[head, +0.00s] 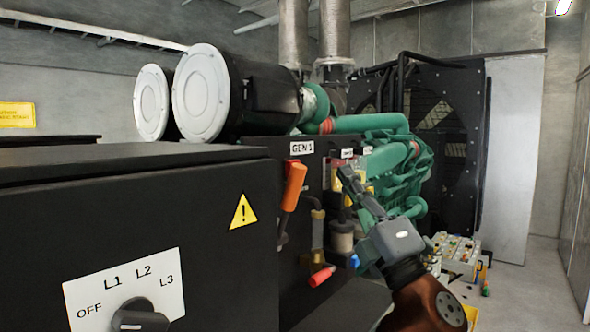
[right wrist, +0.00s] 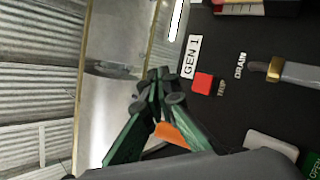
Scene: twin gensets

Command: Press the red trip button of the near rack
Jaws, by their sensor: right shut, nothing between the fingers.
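The red trip button (right wrist: 203,83) is a small red square on a dark panel in the right wrist view, between the GEN 1 label (right wrist: 191,57) and the word TRIP. In the head view the GEN 1 label (head: 302,148) is on the dark panel beyond the black cabinet; a bit of red shows by the orange handle below it. My right gripper (head: 345,175) is shut and empty, to the right of that label. In the right wrist view its fingertips (right wrist: 160,77) appear left of the button; I see no contact. My left gripper is not in view.
The orange handle (head: 294,187) sticks out from the panel. A red-tipped handle (head: 321,276) is lower down. The black cabinet (head: 215,265) with a rotary knob (head: 140,316) fills the near left. A brass valve (right wrist: 274,69) sits beside the DRAIN label. Open floor lies at the right.

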